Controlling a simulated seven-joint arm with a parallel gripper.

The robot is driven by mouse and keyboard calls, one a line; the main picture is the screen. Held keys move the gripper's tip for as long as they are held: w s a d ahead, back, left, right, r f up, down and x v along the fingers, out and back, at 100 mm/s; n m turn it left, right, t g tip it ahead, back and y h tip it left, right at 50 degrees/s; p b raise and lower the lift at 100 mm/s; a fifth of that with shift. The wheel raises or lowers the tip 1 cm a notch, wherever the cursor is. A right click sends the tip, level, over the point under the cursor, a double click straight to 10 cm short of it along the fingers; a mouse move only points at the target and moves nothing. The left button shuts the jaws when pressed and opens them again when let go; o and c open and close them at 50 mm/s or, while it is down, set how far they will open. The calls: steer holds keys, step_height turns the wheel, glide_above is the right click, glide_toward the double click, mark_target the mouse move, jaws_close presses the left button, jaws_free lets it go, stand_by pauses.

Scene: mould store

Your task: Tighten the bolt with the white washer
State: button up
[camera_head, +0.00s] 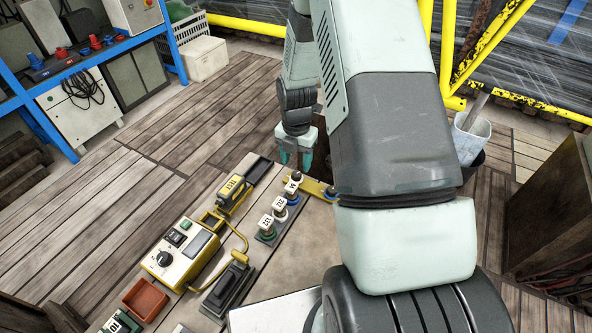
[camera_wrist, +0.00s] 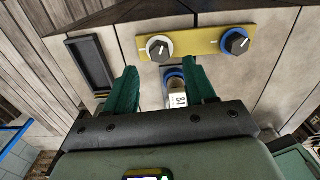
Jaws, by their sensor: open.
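A yellow plate (camera_wrist: 197,43) lies on the bench and carries two dark bolt heads. In the wrist view the left bolt (camera_wrist: 159,48) has a white washer around it, and the right bolt (camera_wrist: 236,41) has a blue one. In the head view the plate (camera_head: 316,186) lies just beyond the row of tagged pieces. My gripper (camera_wrist: 158,76) is open. Its teal fingers point toward the plate, and their tips are short of the white-washer bolt. In the head view my gripper (camera_head: 295,164) hangs above the plate's left end, touching nothing that I can make out.
A piece tagged 84 (camera_wrist: 178,99) with a blue ring shows between my fingers, below the plate. More tagged pieces (camera_head: 266,226) stand in a row.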

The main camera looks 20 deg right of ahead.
mark_target(296, 174)
step_height(296, 174, down, 5)
steer(key=shift+f, duration=0.1)
stand_by(0.3)
jaws_close()
